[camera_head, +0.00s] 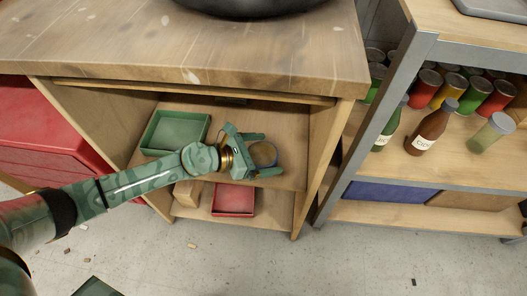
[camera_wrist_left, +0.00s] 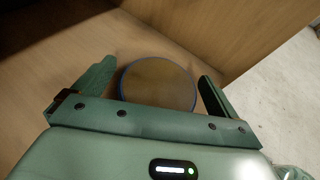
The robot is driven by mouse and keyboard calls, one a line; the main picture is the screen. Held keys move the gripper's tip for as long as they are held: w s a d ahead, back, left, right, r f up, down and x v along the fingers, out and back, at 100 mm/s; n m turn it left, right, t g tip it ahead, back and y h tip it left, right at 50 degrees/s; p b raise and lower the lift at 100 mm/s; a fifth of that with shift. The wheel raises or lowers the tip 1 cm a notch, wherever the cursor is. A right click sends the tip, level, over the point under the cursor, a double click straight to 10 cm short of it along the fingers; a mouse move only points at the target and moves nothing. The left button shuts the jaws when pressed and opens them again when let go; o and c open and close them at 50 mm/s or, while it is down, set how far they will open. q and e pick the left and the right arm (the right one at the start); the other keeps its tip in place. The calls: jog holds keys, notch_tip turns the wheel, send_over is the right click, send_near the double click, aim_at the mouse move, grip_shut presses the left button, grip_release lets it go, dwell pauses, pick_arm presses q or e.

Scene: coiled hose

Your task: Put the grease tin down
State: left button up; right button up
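The grease tin (camera_head: 263,154) is a round, flat-topped tin with a brownish top and a blue rim. It appears to stand on the upper shelf inside the wooden workbench, towards the right side. My left gripper (camera_head: 257,155) reaches in with its fingers on either side of the tin. In the left wrist view the tin (camera_wrist_left: 158,84) lies between the spread fingers of my left gripper (camera_wrist_left: 160,85), with narrow gaps showing at both sides. Its underside is hidden. My right gripper is not seen.
A green tray (camera_head: 176,131) sits left on the same shelf (camera_head: 285,128). A red tray (camera_head: 233,200) is on the shelf below. The bench top (camera_head: 250,50) overhangs the opening. A metal-framed rack (camera_head: 365,125) with cans and bottles stands at right, a red cabinet (camera_head: 45,130) at left.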

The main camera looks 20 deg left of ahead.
aim_at(264, 153)
pick_arm(q)
jog(key=shift+r, duration=0.2)
jog(key=p+v, duration=0.1)
jog(key=v, duration=0.4)
jog(key=p+v, duration=0.1)
jog(key=v, duration=0.6)
jog(key=shift+f, duration=0.1)
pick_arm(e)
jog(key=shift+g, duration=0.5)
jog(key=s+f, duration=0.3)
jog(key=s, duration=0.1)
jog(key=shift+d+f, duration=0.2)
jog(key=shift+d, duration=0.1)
